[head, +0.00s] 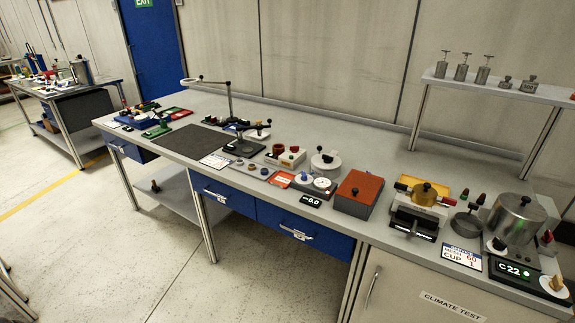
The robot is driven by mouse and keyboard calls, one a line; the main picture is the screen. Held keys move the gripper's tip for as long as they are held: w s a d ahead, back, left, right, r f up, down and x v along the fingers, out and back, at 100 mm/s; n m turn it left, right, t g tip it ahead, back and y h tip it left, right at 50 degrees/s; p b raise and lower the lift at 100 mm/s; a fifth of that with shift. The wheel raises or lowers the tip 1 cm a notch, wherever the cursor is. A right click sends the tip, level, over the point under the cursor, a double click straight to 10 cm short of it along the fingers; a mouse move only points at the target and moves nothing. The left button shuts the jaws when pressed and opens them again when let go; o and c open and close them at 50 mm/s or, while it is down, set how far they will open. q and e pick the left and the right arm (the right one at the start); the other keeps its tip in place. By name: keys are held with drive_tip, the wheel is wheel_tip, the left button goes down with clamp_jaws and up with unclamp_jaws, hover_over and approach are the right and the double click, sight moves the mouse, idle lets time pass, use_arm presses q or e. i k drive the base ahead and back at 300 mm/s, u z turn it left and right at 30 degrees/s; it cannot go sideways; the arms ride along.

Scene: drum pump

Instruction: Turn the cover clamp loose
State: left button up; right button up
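I cannot make out for sure which part is the cover clamp; the parts on the bench are too small to tell. A large metal pot with a knobbed lid (516,217) stands further right. A round pale grey device with a black knob (325,163) stands near the bench middle. Neither of my grippers is in view.
The long grey bench (345,124) has free room along its back. A brown-topped box (358,190), a black mat (187,141) and a lamp stand (244,146) occupy it. A raised shelf (500,88) holds several metal weights. Blue drawers (304,231) are below.

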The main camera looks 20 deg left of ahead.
sight(327, 159)
drive_tip(key=u, duration=0.4)
drive_tip(key=k, duration=0.95)
drive_tip(key=u, duration=1)
drive_tip(key=i, duration=1)
drive_tip(key=u, duration=0.45)
drive_tip(key=i, duration=0.9)
drive_tip(key=z, duration=0.75)
drive_tip(key=i, duration=0.9)
drive_tip(key=z, duration=0.7)
